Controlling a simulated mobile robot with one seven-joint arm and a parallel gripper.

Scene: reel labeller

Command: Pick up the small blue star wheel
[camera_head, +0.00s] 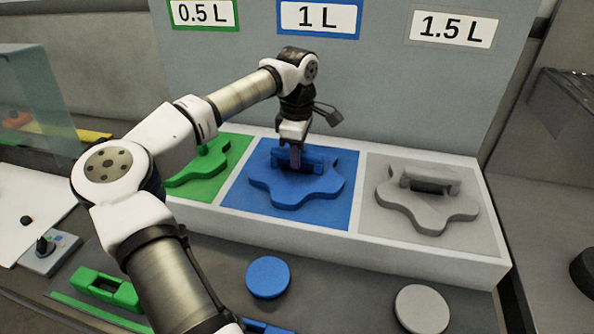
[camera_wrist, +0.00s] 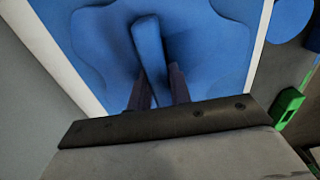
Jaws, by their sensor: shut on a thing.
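The blue star wheel (camera_head: 272,186) lies flat on the blue panel under the 1 L sign, with a raised bar handle on its top. My gripper (camera_head: 296,165) is over it, pointing down, with its fingers shut on the handle. In the wrist view, the blue star wheel (camera_wrist: 98,50) fills the upper middle, and the handle runs between the two dark fingers of my gripper (camera_wrist: 157,90). Part of the handle is hidden behind the fingers. The wheel appears to rest on its panel.
A green star wheel (camera_head: 205,162) lies to the left and a grey one (camera_head: 425,209) to the right, on the same white-edged shelf (camera_head: 400,262). A blue disc (camera_head: 268,277) and a grey disc (camera_head: 421,309) are in front. The sign wall (camera_head: 370,90) stands close behind.

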